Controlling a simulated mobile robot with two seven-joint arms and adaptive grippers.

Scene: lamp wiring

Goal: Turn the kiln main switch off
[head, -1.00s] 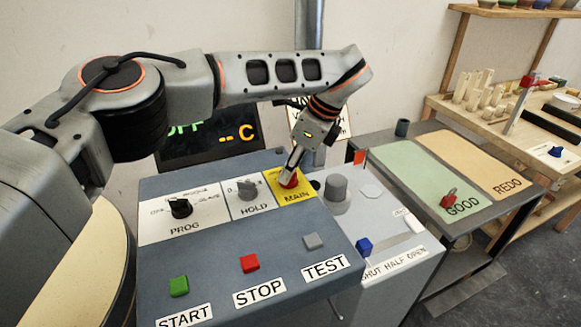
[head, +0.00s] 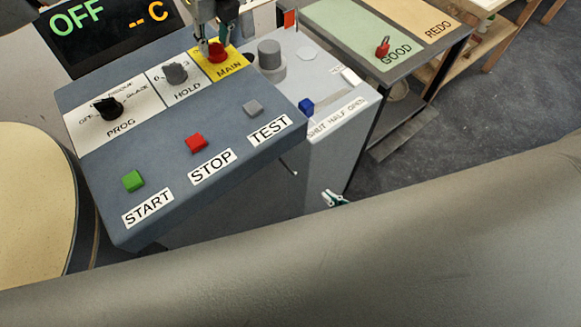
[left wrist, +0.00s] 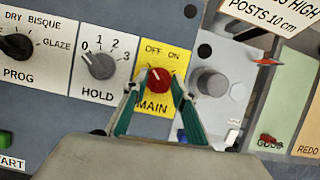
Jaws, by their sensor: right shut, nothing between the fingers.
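The red main switch knob (head: 217,52) sits on the yellow MAIN plate (head: 229,69) at the top right of the blue-grey panel. In the left wrist view the knob (left wrist: 157,82) is below the words OFF and ON; I cannot tell clearly which its mark faces. My left gripper (head: 212,46) is at the knob, and in the left wrist view its two teal-padded fingers (left wrist: 157,90) are open, one on each side of it. The tip of my right gripper (head: 335,198) shows small and shut beyond my grey arm, away from the panel.
The display (head: 105,25) reads OFF and "-- C". HOLD (head: 175,72) and PROG (head: 108,107) knobs are left of the switch. START (head: 133,181), STOP (head: 196,142) and TEST (head: 253,108) buttons are below. A grey round knob (head: 269,55) stands close right.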

